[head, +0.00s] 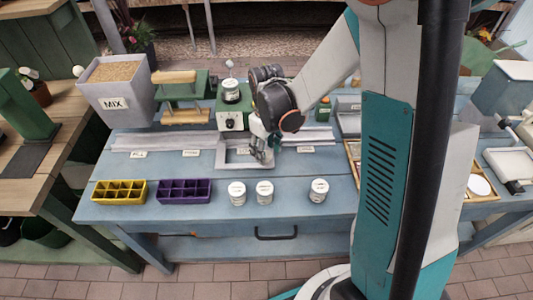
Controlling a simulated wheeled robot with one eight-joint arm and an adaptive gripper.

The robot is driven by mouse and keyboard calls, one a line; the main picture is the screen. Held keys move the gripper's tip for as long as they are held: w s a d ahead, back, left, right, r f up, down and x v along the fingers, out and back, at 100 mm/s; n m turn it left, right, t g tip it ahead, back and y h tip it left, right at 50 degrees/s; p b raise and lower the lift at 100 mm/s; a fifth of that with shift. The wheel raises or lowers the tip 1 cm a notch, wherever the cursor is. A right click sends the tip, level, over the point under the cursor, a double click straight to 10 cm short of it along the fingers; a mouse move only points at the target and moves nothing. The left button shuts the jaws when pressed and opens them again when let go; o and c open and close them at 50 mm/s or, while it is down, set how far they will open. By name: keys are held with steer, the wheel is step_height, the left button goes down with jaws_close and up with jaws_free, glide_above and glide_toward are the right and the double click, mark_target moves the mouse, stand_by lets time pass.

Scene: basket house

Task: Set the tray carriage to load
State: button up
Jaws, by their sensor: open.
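The tray carriage (222,156) is a light grey open frame on a long pale rail (165,141) across the back of the blue bench. It stands below the green box with a dark knob (233,121). Small labels line the rail; one is at the left (138,154), one is left of the carriage (190,153) and one is right of it (305,149). Their words are too small to read surely. My gripper (262,156) points down at the carriage's right part and is open. Whether it touches the frame I cannot tell.
A yellow cell tray (119,192) and a purple cell tray (184,191) sit at the bench's front left. Several white jars (237,193) stand to their right. A grey MIX hopper (118,88) and a green press (184,98) stand behind. My arm hides part of the right side.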

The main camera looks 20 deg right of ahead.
steer(key=shift+f, duration=0.45)
jaws_close()
steer(key=shift+s+d, duration=0.1)
steer(key=shift+d, duration=0.15)
steer(key=s+d, duration=0.2)
steer(key=d, duration=0.4)
steer(key=s+d, duration=0.2)
steer(key=d, duration=0.5)
steer(key=s+d+b, duration=0.1)
steer(key=s+d, duration=0.1)
steer(key=d, duration=0.4)
steer(key=shift+s+d, duration=0.2)
steer(key=shift+d, duration=0.2)
jaws_free()
steer(key=shift+d, duration=0.2)
steer(key=shift+a, duration=0.1)
steer(key=shift+r, duration=0.15)
